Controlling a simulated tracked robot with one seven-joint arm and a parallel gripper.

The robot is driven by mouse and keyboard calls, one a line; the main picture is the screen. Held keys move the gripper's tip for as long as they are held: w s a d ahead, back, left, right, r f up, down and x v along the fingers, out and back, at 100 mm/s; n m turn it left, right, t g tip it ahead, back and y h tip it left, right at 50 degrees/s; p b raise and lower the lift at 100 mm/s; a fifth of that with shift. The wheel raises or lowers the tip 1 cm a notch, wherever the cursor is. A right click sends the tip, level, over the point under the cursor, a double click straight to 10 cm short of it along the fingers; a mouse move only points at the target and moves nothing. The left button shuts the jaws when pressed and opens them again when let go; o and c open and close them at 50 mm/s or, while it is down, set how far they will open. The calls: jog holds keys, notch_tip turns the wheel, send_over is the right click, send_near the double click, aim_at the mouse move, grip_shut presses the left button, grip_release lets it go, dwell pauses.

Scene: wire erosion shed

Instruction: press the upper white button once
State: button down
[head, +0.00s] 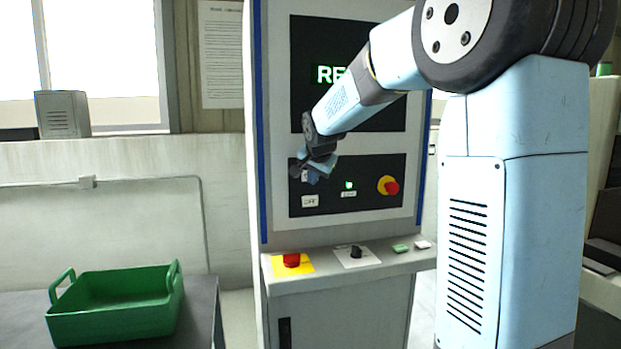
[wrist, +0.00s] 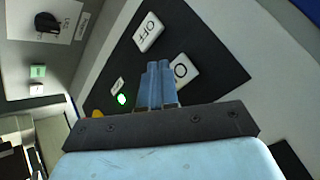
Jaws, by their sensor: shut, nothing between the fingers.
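The upper white button (wrist: 186,68) shows in the wrist view with an "O" on it, partly hidden by my fingers. In the head view my gripper covers most or all of it. The lower white button, marked OFF (head: 310,201), sits below my gripper on the black control panel (head: 370,206); it also shows in the wrist view (wrist: 148,32). My gripper (head: 308,177) is shut and empty, its fingertips (wrist: 160,66) in front of the panel beside the upper button. I cannot tell whether they touch it.
A green lamp (head: 349,185) and a red knob on yellow (head: 389,186) share the panel. The ledge below holds a red button (head: 292,260), a black rotary switch (head: 356,252) and small green (head: 401,248) and white (head: 422,244) buttons. A green crate (head: 115,318) stands left.

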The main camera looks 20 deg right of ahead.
jog(key=shift+s, duration=2.55)
jog(key=s+f+n+g, duration=0.1)
jog(key=s+f+n, duration=0.2)
jog(key=s, duration=1.4)
jog(key=s+f+n+g+y, duration=0.1)
jog(key=s+f+n, duration=0.3)
jog(key=s, duration=1.3)
jog(key=shift+s+d+n+g, duration=0.15)
jog(key=shift+s+n+g, duration=0.25)
jog(key=shift+n+g, duration=0.3)
jog(key=shift+d, duration=0.1)
